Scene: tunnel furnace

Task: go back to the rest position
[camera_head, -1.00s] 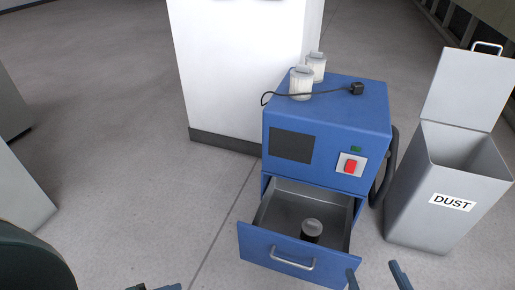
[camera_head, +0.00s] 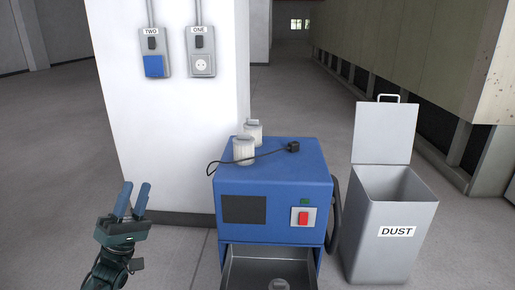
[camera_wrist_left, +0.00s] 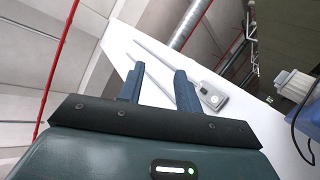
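My left gripper (camera_head: 133,194) is raised at the lower left of the head view, in front of the white pillar and clear of it. Its two blue fingers point up and stand apart with nothing between them. The left wrist view also shows this gripper (camera_wrist_left: 158,88) with a gap between the fingers. My right gripper is not in view.
A blue furnace (camera_head: 267,211) with an open drawer (camera_head: 240,268) stands right of centre. Two white jars (camera_head: 243,151) and a black plug (camera_head: 292,147) are on top. A grey DUST bin (camera_head: 384,257) with its lid open stands right. Sockets hang on the white pillar (camera_head: 185,105).

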